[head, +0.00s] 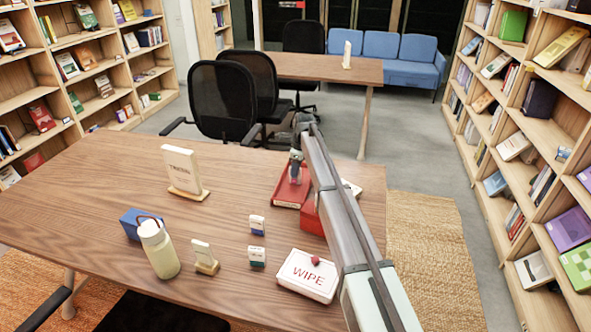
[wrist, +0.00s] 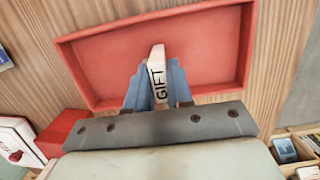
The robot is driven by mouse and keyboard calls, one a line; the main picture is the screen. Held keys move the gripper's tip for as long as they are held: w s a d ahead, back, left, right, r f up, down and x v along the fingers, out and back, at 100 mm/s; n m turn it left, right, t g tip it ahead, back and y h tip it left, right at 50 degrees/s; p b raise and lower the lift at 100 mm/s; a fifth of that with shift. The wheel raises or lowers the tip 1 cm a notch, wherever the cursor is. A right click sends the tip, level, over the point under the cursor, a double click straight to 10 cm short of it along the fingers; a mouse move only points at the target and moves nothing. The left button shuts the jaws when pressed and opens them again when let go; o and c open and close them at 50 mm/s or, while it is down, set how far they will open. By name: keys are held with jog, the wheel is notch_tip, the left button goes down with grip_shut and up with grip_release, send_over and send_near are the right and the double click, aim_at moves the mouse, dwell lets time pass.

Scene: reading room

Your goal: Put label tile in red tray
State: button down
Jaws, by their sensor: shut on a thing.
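The red tray (head: 291,192) lies on the wooden table, partly hidden by my arm in the head view. In the wrist view the red tray (wrist: 215,55) spreads out beyond my gripper, and its floor looks empty apart from the held tile. My gripper (wrist: 158,82) is shut on a white label tile (wrist: 158,65) marked GIFT, between two blue-grey fingers. The tile is over the tray; I cannot tell whether it touches the floor. In the head view my gripper (head: 295,168) is at the tray, and the tile is not clearly visible.
A red box (head: 312,217) stands just in front of the tray. A white WIPE box (head: 308,275), two small white-labelled items (head: 257,225), a bottle (head: 159,250), a blue box (head: 138,222) and a sign (head: 183,170) stand on the table. The table's left part is clear.

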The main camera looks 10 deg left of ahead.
jog(key=shift+f, duration=0.15)
jog(key=c, duration=1)
grip_release()
notch_tip(320, 180, up, 12)
jog(key=d, duration=0.1)
jog(key=shift+d, duration=0.4)
